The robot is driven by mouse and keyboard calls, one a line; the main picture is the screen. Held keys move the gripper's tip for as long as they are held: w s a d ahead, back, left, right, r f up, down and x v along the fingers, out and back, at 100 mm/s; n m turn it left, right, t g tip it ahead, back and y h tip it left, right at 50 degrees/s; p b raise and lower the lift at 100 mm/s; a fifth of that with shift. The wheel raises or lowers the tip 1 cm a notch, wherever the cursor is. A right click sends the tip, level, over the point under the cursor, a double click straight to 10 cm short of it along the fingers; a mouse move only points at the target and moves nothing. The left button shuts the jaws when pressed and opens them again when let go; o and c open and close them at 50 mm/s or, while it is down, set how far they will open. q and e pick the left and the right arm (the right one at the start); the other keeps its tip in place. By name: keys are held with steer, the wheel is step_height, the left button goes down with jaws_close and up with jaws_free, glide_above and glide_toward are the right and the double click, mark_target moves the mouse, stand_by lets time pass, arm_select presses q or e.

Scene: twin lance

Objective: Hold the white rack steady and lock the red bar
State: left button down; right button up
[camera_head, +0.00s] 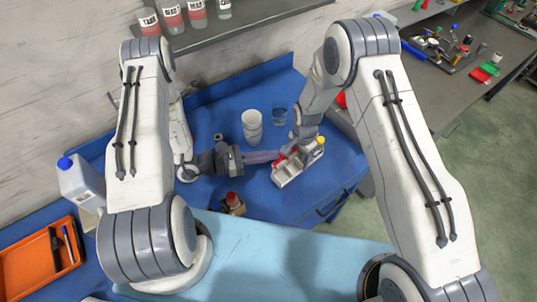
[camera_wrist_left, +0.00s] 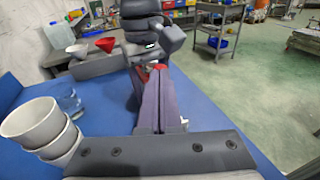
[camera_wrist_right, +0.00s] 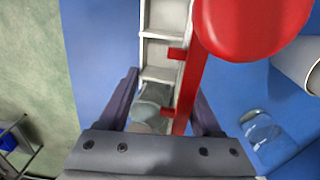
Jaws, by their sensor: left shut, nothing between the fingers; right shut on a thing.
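The white rack (camera_head: 297,172) is a compartmented tray on the blue table. In the right wrist view the rack (camera_wrist_right: 163,45) runs up from between my right fingers, with the red bar (camera_wrist_right: 190,85) along its right edge. A large red round knob (camera_wrist_right: 250,22) is at the bar's upper end. My right gripper (camera_wrist_right: 163,105) is shut on the rack's near end, a finger on each side. My left gripper (camera_head: 276,156) is shut and empty, its tips pointing at the red part (camera_head: 282,159) beside the rack. In the left wrist view its fingers (camera_wrist_left: 160,78) hide most of the rack.
Stacked white cups (camera_head: 252,120) and a clear glass (camera_head: 279,117) stand behind my left gripper. A small box with a red top (camera_head: 232,200) is in front of it. A jug (camera_head: 80,183) and an orange tray (camera_head: 42,262) are at the left.

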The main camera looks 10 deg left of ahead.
arm_select(q)
steer(key=shift+w+d, duration=1)
steer(key=shift+w, duration=0.2)
arm_select(e)
steer(key=shift+s, duration=0.1)
arm_select(q)
steer(key=v, duration=1.4)
arm_select(e)
steer(key=o, duration=1.5)
steer(key=shift+o, duration=0.2)
